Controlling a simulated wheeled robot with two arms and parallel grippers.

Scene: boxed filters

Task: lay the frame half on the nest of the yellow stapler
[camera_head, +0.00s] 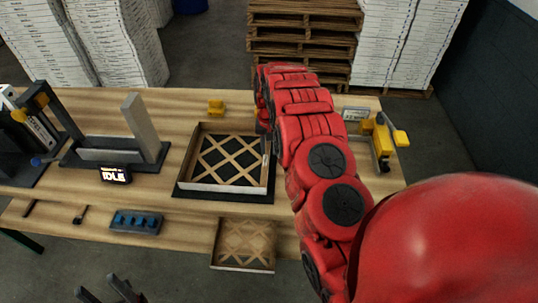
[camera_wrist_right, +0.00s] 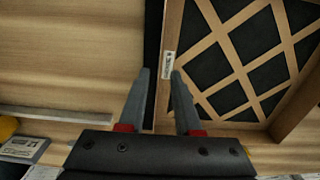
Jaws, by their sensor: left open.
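A frame half (camera_head: 187,150), a shallow cardboard tray with a lattice, lies on a black nest (camera_head: 240,198) mid-table. The black surface shows through its openings. My right gripper is over its right wall. In the right wrist view my right gripper (camera_wrist_right: 161,75) is open, its fingertips around or just above the wall with the small label (camera_wrist_right: 168,65); I cannot tell whether they touch it. In the head view my arm mostly hides that gripper. A second lattice piece (camera_head: 244,245) lies at the table's front edge. The yellow stapler (camera_head: 383,143) stands at the right. My left gripper (camera_head: 108,289) is open and empty, low at the left.
A grey upright fixture (camera_head: 140,130) stands on a dark base at the left, with a display reading IDLE (camera_head: 115,174) before it. A blue-buttoned box (camera_head: 136,221) is at the front. A small yellow block (camera_head: 216,107) sits behind the frame half. Pallets (camera_head: 300,40) stand beyond the table.

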